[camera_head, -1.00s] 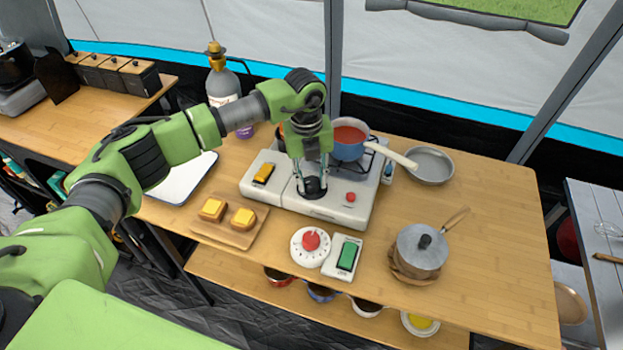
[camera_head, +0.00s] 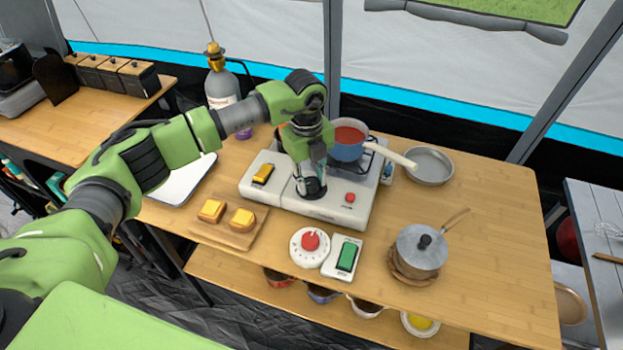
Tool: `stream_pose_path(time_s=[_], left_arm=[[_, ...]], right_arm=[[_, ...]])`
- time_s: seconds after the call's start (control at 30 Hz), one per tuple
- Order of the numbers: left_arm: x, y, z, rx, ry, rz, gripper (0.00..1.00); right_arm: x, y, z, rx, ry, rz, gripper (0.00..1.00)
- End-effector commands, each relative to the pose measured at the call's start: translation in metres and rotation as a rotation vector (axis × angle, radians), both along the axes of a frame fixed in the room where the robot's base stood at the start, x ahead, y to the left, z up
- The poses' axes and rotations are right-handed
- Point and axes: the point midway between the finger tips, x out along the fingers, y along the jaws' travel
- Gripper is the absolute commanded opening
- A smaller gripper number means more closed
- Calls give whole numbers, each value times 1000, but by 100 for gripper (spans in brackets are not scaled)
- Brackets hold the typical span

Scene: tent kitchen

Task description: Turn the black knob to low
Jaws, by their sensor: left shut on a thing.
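The black knob (camera_head: 312,188) is on the front of the white stove (camera_head: 333,210), between a yellow switch (camera_head: 263,174) and a small red button (camera_head: 350,197). My left gripper (camera_head: 311,183) points down over it from above, shut on the knob with its fingers at the knob's sides. The fingers and wrist hide part of the knob. I cannot read its setting. My right gripper is not in view.
A blue pot (camera_head: 349,151) with red contents sits on the stove's back right. A red-knobbed white dial (camera_head: 310,247), a green switch (camera_head: 347,256) and bread on a board (camera_head: 230,234) lie in front. A lidded pot (camera_head: 421,251) and a pan (camera_head: 430,167) stand right.

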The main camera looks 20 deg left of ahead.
Motion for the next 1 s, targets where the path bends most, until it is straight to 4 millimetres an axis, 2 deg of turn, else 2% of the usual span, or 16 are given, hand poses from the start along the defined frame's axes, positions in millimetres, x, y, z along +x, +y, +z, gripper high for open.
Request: stream_pose_path(time_s=[0.07,0.1,0.17,0.57,0.73,1.0], left_arm=[[3,1,3,1,-9,2,7],[3,1,3,1,-9,2,30],[3,1,3,0,-8,2,45],[1,1,5,0,-3,0,45],[1,1,29,-1,-6,-1,45],[-1,4,86,-1,-6,0,45]], right_arm=[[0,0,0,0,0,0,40],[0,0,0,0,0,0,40],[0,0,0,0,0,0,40],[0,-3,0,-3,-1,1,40],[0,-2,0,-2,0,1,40],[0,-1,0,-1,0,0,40]])
